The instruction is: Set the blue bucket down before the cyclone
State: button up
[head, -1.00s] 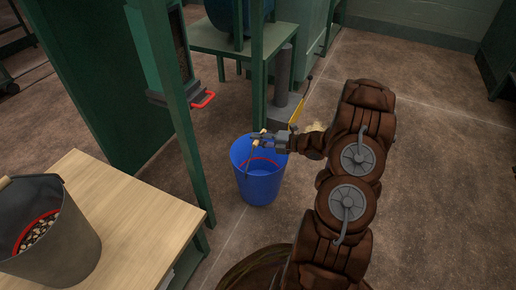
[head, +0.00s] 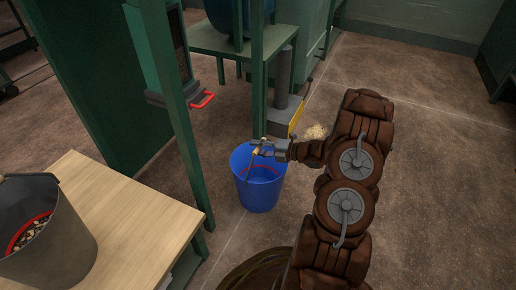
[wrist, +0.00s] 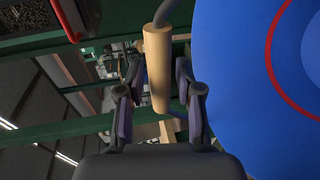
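The blue bucket (head: 259,190), with a red line inside, is upright at the middle of the head view, beside a green post. In the wrist view its wall (wrist: 225,100) fills the right side. My gripper (head: 262,147) is above its rim. The bucket's wooden handle grip (wrist: 157,65) lies between my two fingers, which close around it, and the handle stands up. I cannot tell whether the bucket's base touches the floor. A blue rounded vessel (head: 228,12) on a green stand at the top may be the cyclone; only its lower part shows.
A grey bucket (head: 55,245) with pebbles stands on a wooden table (head: 130,210) at the lower left. A green post (head: 180,130) with a red handle (head: 203,101) beside it rises nearby. A grey cylinder (head: 286,72) stands behind. A small pale pile (head: 315,131) lies on otherwise open floor at right.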

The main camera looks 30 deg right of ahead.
jog(key=shift+o, duration=0.4)
jog(key=shift+r, duration=0.2)
jog(key=p+v, duration=0.5)
jog(key=v, duration=0.7)
jog(key=w+d+r+m+g+h, duration=0.1)
jog(key=w+d+r+m+h, duration=0.2)
jog(key=w+h, duration=0.15)
jog(key=w+d+r+m+g+h, duration=0.1)
jog(key=w+d+r+m+h, duration=0.25)
jog(key=w, duration=0.25)
notch_tip(320, 180, up, 7)
jog(key=s+a+m+g+h, duration=0.2)
jog(key=a+m+g+h, duration=0.1)
jog(key=m+h, duration=0.3)
jog(key=s+a+r+m+g+y, duration=0.2)
jog(key=s+a+m+g, duration=0.3)
jog(key=s+a, duration=1.2)
jog(key=s+a+r+m+g+y, duration=0.2)
jog(key=s+a+r+m+g, duration=0.3)
jog(key=s+a, duration=1.2)
jog(key=shift+s+m+g+y, duration=0.4)
jog(key=shift+s+m+g, duration=0.1)
jog(key=shift+s+m, duration=0.65)
